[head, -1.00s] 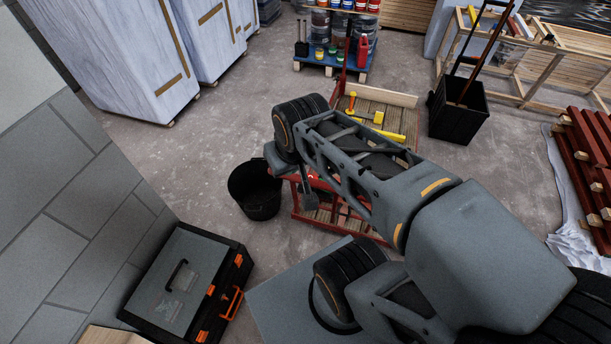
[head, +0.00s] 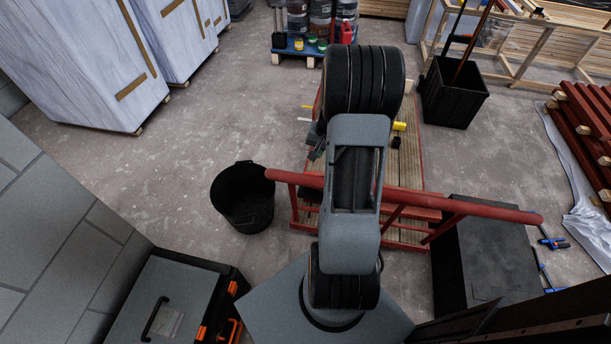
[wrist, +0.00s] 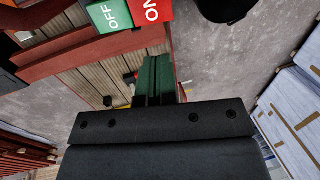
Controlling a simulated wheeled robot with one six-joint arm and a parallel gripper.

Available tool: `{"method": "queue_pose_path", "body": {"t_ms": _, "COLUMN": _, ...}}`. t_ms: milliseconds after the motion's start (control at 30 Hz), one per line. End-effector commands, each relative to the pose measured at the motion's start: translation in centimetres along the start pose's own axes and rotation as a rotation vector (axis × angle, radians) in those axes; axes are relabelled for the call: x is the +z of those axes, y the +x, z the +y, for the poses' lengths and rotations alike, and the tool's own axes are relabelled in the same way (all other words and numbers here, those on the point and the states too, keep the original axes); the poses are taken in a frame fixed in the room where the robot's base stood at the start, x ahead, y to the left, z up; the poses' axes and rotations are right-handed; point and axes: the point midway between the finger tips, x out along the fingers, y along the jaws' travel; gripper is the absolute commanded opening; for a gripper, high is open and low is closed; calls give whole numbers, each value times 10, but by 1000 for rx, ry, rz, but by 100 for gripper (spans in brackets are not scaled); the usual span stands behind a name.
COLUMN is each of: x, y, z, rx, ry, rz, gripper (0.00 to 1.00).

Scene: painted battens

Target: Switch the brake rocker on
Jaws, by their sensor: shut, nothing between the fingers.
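The brake rocker (wrist: 131,12) shows at the top edge of the wrist view, partly cut off. Its green half (wrist: 110,15) reads OFF and its red half (wrist: 150,10) reads ON. I cannot tell which half is pressed in. My gripper (wrist: 154,62) is shut and empty, its two dark green fingers side by side. In the picture its fingertips are a little below the rocker, apart from it. In the head view my arm hides most of the gripper, and I cannot make out the rocker there.
A red handrail (head: 460,206) crosses beside my arm above a slatted wooden deck (head: 408,238). A black bucket (head: 243,198) stands left, a black toolbox (head: 170,308) at lower left. A dark box (head: 485,265) is at right. Bare concrete floor lies between.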

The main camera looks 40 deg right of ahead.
Motion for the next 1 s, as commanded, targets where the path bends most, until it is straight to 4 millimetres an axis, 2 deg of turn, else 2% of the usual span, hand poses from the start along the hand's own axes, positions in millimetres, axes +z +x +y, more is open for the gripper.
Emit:
{"method": "queue_pose_path", "body": {"t_ms": 333, "x": 0, "y": 1, "z": 0, "rx": 0, "ry": 1, "rz": -1, "gripper": 0}}
{"method": "queue_pose_path", "body": {"t_ms": 467, "x": 0, "y": 10, "z": 0, "rx": 0, "ry": 1, "rz": -3, "gripper": 0}}
{"method": "queue_pose_path", "body": {"t_ms": 567, "x": 1, "y": 23, "z": 0, "rx": 1, "ry": 0, "rz": -4, "gripper": 0}}
{"method": "queue_pose_path", "body": {"t_ms": 1000, "x": 1, "y": 104, "z": 0, "rx": 1, "ry": 0, "rz": -4, "gripper": 0}}
